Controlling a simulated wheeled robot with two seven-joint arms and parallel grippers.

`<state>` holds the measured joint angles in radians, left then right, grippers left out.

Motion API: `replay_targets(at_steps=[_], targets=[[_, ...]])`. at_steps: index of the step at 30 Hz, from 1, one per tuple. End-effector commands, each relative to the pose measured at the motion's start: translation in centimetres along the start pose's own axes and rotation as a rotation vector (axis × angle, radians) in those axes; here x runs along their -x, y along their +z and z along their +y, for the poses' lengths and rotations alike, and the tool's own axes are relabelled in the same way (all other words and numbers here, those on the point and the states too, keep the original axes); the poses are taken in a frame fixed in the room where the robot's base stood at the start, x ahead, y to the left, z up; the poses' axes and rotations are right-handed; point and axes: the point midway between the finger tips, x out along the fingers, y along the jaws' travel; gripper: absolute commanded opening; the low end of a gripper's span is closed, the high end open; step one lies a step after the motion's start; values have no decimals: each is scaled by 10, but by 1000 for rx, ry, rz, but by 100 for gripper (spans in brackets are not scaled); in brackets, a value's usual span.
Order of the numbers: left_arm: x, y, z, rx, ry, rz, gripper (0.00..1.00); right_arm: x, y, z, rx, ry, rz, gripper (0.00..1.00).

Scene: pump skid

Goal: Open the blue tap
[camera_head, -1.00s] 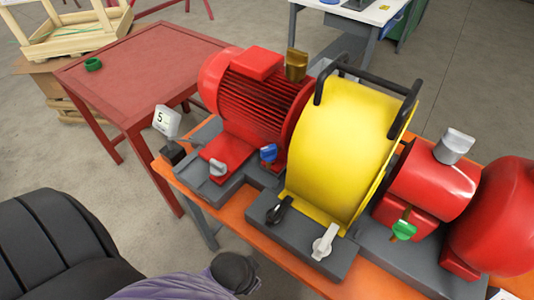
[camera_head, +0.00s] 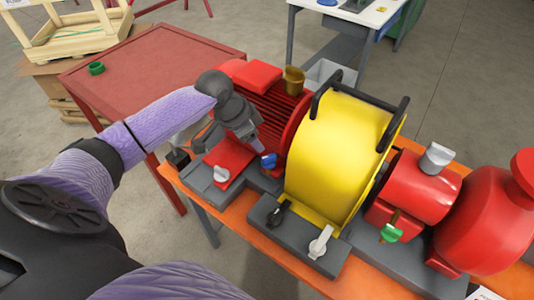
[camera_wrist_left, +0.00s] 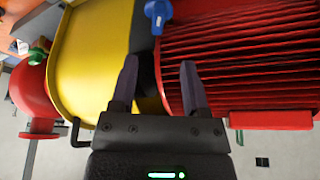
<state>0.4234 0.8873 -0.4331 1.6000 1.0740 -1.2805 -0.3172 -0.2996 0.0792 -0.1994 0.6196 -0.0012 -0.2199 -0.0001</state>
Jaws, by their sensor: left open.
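The blue tap (camera_head: 268,160) sits low on the pump skid, between the red ribbed motor (camera_head: 268,105) and the yellow guard (camera_head: 335,150). In the left wrist view the blue tap (camera_wrist_left: 157,14) is near the top edge, beyond the fingertips and apart from them. My left gripper (camera_head: 256,147) is just above and left of the tap in the head view. My right gripper is not in view.
A grey tap (camera_head: 222,174), a black tap (camera_head: 277,212), a white tap (camera_head: 320,242) and a green tap (camera_head: 390,233) stand nearby on the skid. The yellow guard has a black handle (camera_head: 385,132). A red table (camera_head: 150,70) stands behind left.

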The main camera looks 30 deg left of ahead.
Motion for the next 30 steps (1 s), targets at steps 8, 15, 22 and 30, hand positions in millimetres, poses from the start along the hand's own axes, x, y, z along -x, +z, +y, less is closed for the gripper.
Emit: replay_targets(at_steps=[8, 15, 22, 30], targets=[[-68, 1, 2, 1, 4, 0, 59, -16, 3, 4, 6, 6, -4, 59], [-88, 0, 2, -1, 1, 0, 59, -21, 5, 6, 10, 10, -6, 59], [-87, 0, 2, -2, 1, 0, 50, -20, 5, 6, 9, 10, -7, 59], [-87, 0, 2, -2, 1, -1, 0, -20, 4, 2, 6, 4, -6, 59]])
